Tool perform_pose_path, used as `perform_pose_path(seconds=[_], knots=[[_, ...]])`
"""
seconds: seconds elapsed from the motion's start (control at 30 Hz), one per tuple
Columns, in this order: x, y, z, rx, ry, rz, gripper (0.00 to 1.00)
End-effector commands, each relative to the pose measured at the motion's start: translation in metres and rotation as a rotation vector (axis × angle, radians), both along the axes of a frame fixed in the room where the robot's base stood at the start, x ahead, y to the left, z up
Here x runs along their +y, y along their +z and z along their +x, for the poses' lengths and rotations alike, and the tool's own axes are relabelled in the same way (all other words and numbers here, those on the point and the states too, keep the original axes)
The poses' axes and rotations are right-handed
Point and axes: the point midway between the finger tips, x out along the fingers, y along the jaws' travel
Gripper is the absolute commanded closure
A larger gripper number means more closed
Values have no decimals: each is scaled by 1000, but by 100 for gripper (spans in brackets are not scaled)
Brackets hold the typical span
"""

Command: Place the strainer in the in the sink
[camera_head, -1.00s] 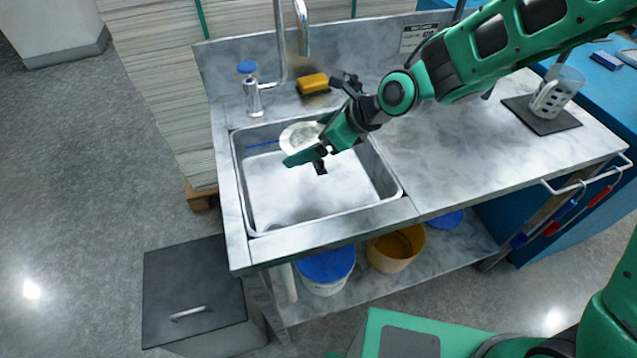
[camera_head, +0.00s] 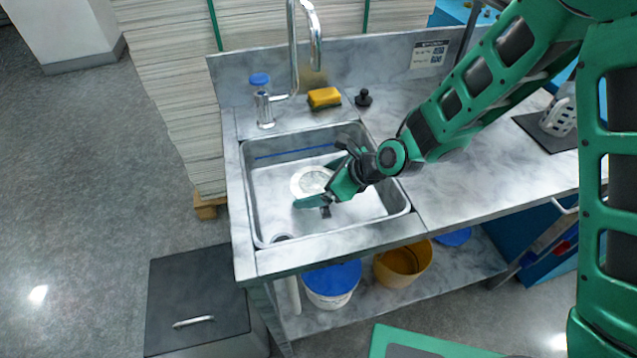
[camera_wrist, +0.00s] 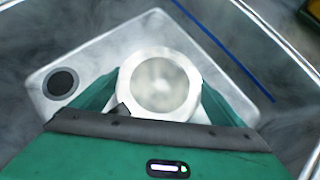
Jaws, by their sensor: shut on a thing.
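The strainer (camera_head: 309,181) is a round, pale metal disc with a wide rim and a grey centre. My gripper (camera_head: 324,194) is shut on it, inside the outline of the sink (camera_head: 285,216). The strainer appears held over the sink floor; I cannot tell whether it touches. In the wrist view the strainer (camera_wrist: 160,62) sits between the two green fingers of my gripper (camera_wrist: 160,100). The sink's dark round drain hole (camera_wrist: 61,83) is to their left, uncovered. In the head view the drain (camera_head: 282,237) is at the near left corner.
A tap (camera_head: 293,60), a blue-capped dispenser (camera_head: 263,103), a yellow sponge (camera_head: 324,98) and a black stopper-like object (camera_head: 363,98) stand behind the sink. A blue strip (camera_head: 292,152) runs along the sink's back. A white perforated holder (camera_head: 557,117) stands at right.

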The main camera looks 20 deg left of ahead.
Motion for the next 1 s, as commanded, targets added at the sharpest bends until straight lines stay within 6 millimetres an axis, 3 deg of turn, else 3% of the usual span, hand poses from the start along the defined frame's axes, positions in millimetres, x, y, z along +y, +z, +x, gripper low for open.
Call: perform_pose_path(seconds=[0.23,0.27,0.3,0.67,1.0], knots=[[0,-2,0,1,-1,0,34],[0,-2,0,1,-1,0,2],[0,-2,1,1,-1,0,0],[-6,5,1,0,-4,1,0],[-46,47,-9,-2,-6,1,0]])
